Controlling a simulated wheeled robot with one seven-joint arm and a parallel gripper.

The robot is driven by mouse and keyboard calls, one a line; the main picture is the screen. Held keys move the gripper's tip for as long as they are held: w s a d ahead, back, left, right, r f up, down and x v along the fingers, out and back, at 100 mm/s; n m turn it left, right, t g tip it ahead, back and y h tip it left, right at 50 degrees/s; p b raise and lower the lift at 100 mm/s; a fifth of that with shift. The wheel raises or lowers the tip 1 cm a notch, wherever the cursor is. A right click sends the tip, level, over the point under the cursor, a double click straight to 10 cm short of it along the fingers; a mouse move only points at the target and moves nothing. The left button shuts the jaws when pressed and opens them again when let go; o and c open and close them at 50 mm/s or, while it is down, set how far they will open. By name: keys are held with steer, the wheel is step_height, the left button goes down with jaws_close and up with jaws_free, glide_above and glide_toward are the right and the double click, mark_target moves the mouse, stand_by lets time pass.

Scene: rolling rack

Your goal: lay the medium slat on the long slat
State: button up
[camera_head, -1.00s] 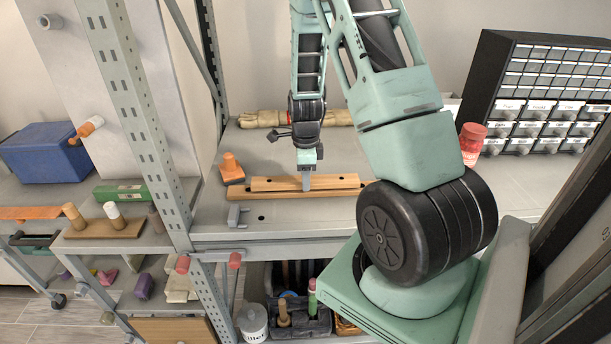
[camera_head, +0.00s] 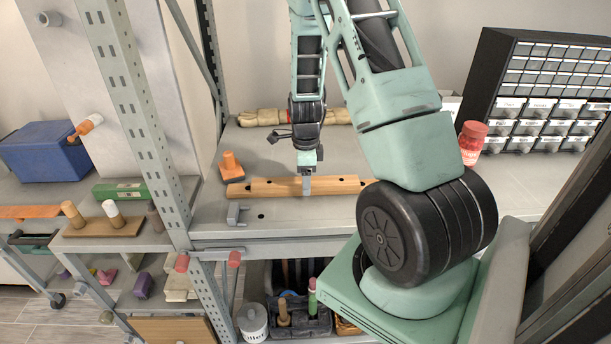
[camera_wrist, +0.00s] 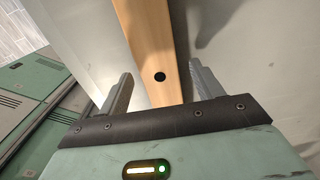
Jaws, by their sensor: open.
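The medium slat (camera_head: 325,185), pale wood with dark holes, lies along the long slat (camera_head: 235,190) on the grey shelf top. The two nearly line up, and the long slat shows past the medium slat's left end. My gripper (camera_head: 306,190) is at the middle of the medium slat, pointing down. In the wrist view, my gripper (camera_wrist: 155,88) is open, with one finger on each side of the medium slat (camera_wrist: 150,45) and a dark hole between them. The long slat cannot be told apart in the wrist view.
An orange stamp-like block (camera_head: 232,167) stands behind the left end. A grey clamp-like piece (camera_head: 237,214) is at the shelf's front edge. A tan roll (camera_head: 262,118) lies at the back. A red jar (camera_head: 472,143) and a drawer cabinet (camera_head: 545,95) are at right.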

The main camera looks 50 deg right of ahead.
steer(key=shift+r, duration=0.1)
step_height(320, 180, up, 17)
steer(key=b, duration=0.2)
steer(key=shift+b, duration=0.4)
steer(key=shift+r, duration=0.1)
steer(key=a+f+n+y+b, duration=0.1)
steer(key=a+f+n+b, duration=0.25)
steer(key=a+n, duration=1.7)
steer(key=s+a+f+n+b, duration=0.1)
steer(key=s+a+f+n, duration=0.1)
steer(key=s+a+n, duration=0.5)
steer(key=s+a+f+n+b, duration=0.1)
steer(key=s+a+f+n, duration=0.2)
steer(key=s+a+n, duration=0.5)
steer(key=s+a, duration=0.2)
steer(key=a, duration=0.3)
steer(key=shift+b, duration=0.3)
steer(key=shift+a, duration=0.1)
